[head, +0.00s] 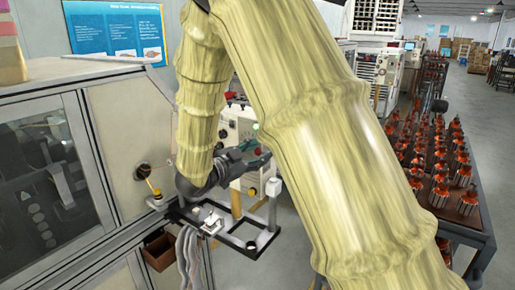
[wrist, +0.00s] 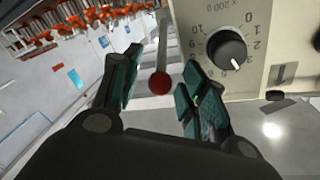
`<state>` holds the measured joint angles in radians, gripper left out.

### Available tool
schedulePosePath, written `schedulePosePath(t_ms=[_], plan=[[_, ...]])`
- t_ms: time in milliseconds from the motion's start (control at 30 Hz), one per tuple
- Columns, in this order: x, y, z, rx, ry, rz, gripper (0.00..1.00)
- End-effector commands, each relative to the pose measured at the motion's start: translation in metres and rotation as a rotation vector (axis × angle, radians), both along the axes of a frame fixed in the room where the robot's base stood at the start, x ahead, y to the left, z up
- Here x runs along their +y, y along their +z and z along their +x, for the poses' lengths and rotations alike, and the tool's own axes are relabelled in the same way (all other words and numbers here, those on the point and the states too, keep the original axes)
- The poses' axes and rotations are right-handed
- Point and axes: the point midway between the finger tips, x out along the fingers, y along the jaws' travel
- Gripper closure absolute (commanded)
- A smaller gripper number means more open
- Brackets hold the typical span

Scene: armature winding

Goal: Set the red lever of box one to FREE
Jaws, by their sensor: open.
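In the wrist view, the red lever (wrist: 160,82) is a pale rod with a red ball at its end. My gripper (wrist: 158,75) is open, with one finger on each side of the rod and ball. A gap shows between each finger and the lever. Box one (wrist: 272,35) is a pale panel with a black dial and a number scale at the right. The lever's label is not readable. In the head view, my gripper (head: 262,160) is small beside the pale box (head: 240,125), and my arm hides much of that area.
A black frame (head: 250,245) stands below my gripper in the head view. A machine with a dark window (head: 50,180) is at the left. A rack with several red-orange armatures (head: 440,165) is at the right. Open floor lies behind it.

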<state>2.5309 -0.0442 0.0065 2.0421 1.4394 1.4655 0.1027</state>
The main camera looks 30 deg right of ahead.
Motion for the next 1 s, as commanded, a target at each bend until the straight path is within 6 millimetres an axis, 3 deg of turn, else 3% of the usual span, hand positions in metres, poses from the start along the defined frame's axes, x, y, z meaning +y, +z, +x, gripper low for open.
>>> schedulePosePath(t_ms=[333, 600, 1000], plan=[[-0.0033, -0.0004, 0.0007, 0.000, 0.000, 0.000, 0.57], [-0.0030, -0.0003, 0.0008, 0.000, 0.000, 0.000, 1.00], [-0.0113, -0.0051, -0.0007, -0.006, -0.012, -0.016, 1.00]])
